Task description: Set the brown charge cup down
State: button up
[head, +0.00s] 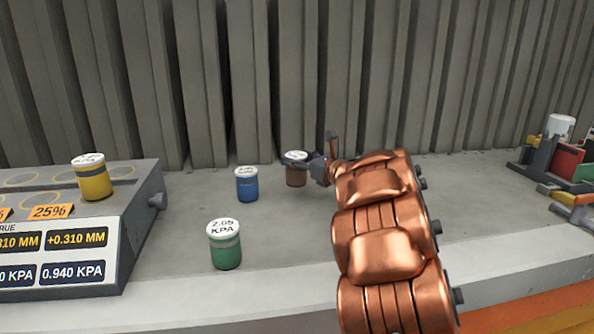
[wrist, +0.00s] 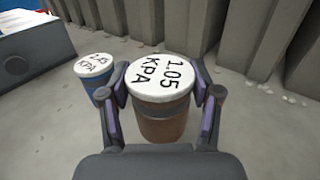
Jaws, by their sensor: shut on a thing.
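The brown charge cup (head: 296,172) has a white lid and is at the back of the grey ledge, near the ribbed wall. In the wrist view the brown cup (wrist: 164,105) stands upright between my fingers, its lid marked 1.05 KPA. My gripper (head: 312,170) is shut on it from the right side in the head view; the fingers also show in the wrist view (wrist: 163,95). The cup's base is low over the ledge; I cannot tell whether it touches.
A blue cup (head: 247,184) stands just left of the brown one. A green cup (head: 225,244) stands nearer the front. A yellow cup (head: 91,177) is on the panel unit (head: 135,235) at left. Racked items (head: 560,160) are at far right. The ledge (head: 185,215) between is bare.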

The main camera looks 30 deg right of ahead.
jog(key=shift+w+d+f, duration=0.1)
jog(key=shift+w, duration=0.1)
jog(key=shift+f, duration=1.6)
jog(key=shift+f+b, duration=0.2)
jog(key=shift+b, duration=0.35)
jog(key=o, duration=1.5)
jog(key=shift+s+r+p, duration=0.15)
jog(key=shift+r+p, duration=0.1)
jog(key=shift+p, duration=0.15)
jog(key=v, duration=1.1)
jog(key=shift+s+d+f, duration=0.15)
jog(key=shift+s, duration=0.2)
